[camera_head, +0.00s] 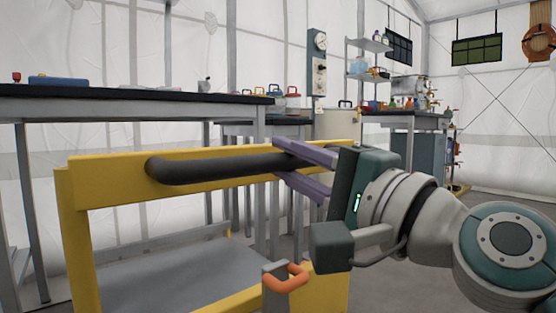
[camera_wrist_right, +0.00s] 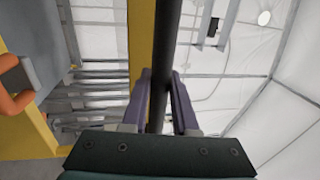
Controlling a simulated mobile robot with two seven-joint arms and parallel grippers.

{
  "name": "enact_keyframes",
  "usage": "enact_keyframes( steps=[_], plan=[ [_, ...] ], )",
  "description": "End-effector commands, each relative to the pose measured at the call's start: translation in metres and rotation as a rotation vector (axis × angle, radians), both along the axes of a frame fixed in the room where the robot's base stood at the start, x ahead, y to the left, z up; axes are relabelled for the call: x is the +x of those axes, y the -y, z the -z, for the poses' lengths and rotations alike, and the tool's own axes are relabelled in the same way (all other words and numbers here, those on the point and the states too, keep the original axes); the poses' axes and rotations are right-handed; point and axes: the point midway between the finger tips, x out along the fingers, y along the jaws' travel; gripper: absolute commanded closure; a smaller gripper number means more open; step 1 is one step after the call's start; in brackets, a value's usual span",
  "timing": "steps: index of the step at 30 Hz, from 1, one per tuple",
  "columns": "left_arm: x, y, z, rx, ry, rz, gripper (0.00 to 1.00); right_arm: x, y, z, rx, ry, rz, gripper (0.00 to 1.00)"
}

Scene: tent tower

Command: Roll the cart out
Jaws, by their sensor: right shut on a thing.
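The cart (camera_head: 80,190) has a yellow frame and a grey lower deck (camera_head: 180,278) in the head view. A dark push handle (camera_head: 215,168) runs along its upper bar. My right gripper (camera_head: 300,168) comes in from the right, its purple fingers shut around the right part of the handle. In the right wrist view the handle (camera_wrist_right: 158,100) passes between the two fingers (camera_wrist_right: 160,105). An orange-red lever (camera_head: 287,278) on a grey bracket sits low at the cart's near side; it also shows in the right wrist view (camera_wrist_right: 14,85). My left gripper is out of view.
A long dark-topped table (camera_head: 120,97) stands behind the cart at the left. Grey floor (camera_head: 400,285) is open at the right, partly hidden by my arm.

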Motion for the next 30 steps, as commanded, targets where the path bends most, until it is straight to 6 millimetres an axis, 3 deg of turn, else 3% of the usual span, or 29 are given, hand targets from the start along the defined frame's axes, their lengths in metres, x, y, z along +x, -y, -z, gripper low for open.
enact_keyframes(
  steps=[5,6,13,23,30],
  plan=[
    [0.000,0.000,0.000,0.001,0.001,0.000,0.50,0.000,0.000,-0.001,0.002,0.002,0.001,1.00],
    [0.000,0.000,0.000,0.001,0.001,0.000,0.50,0.000,0.000,-0.001,0.002,0.002,0.001,0.71],
    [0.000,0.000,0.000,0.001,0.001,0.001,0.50,0.000,0.000,-0.001,0.001,0.001,0.000,0.45],
    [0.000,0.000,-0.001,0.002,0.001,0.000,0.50,-0.003,0.003,0.001,0.000,-0.001,0.001,0.43],
    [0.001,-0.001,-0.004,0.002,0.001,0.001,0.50,-0.037,0.027,0.011,-0.004,-0.003,0.001,0.43]
  ],
)
